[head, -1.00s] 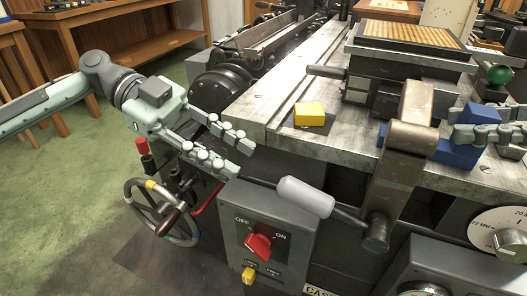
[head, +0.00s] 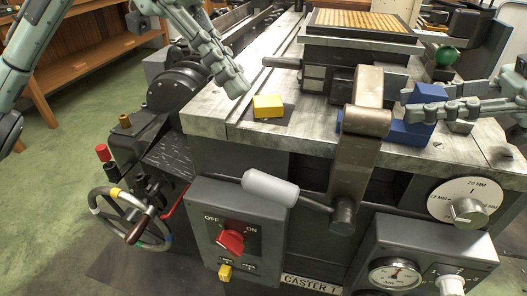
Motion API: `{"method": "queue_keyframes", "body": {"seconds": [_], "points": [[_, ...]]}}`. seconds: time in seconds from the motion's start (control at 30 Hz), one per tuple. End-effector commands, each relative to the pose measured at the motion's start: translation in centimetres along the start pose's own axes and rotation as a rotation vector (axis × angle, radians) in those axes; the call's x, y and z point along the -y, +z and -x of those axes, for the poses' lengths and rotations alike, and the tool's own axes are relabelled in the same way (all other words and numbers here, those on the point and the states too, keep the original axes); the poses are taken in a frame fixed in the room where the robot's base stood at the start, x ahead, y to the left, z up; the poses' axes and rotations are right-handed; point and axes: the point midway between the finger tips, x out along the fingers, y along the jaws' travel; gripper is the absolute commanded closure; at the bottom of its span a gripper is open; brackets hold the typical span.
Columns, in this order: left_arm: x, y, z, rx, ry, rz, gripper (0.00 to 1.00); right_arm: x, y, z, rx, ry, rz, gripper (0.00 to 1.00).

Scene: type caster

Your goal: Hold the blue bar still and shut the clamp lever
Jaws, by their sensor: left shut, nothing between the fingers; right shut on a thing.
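The blue bar (head: 411,131) lies on the machine's metal bed, its left part passing behind the upright metal clamp arm. My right gripper (head: 412,103) comes in from the right and is shut on the blue bar's raised part. The clamp lever (head: 318,205) hangs at the front edge of the bed, with its pale grey handle (head: 270,188) pointing left above the switch box. My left gripper (head: 240,88) is shut and empty, above the bed just behind and left of a yellow block (head: 268,106), apart from the lever.
The yellow block sits on a dark patch of the bed (head: 225,118). A switch box with a red knob (head: 231,238) is below the handle. A handwheel (head: 130,215) stands at left. A dial (head: 468,212) and gauge (head: 395,275) are at lower right.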

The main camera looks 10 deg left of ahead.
Motion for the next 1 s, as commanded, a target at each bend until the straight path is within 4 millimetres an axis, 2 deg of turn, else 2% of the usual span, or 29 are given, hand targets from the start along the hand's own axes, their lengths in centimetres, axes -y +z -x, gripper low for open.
{"method": "queue_keyframes", "body": {"seconds": [0.1,0.37,0.57,0.87,1.0], "points": [[-0.1,-1.3,0.9,0.085,-0.037,0.033,1.00,0.0,0.0,0.0,0.000,0.000,0.000,1.00],[-0.1,-2.0,1.0,0.160,-0.072,0.076,1.00,0.0,0.0,0.0,0.000,0.000,0.000,1.00],[0.1,-1.5,-1.9,0.162,-0.070,0.076,1.00,0.0,0.0,0.0,0.000,0.000,0.000,1.00],[0.4,-0.5,-8.2,0.159,-0.069,0.074,1.00,0.0,0.0,0.0,0.000,0.000,0.000,1.00],[0.5,1.2,-9.6,0.158,-0.071,0.078,1.00,0.0,0.0,0.0,0.000,0.000,0.000,1.00]]}}
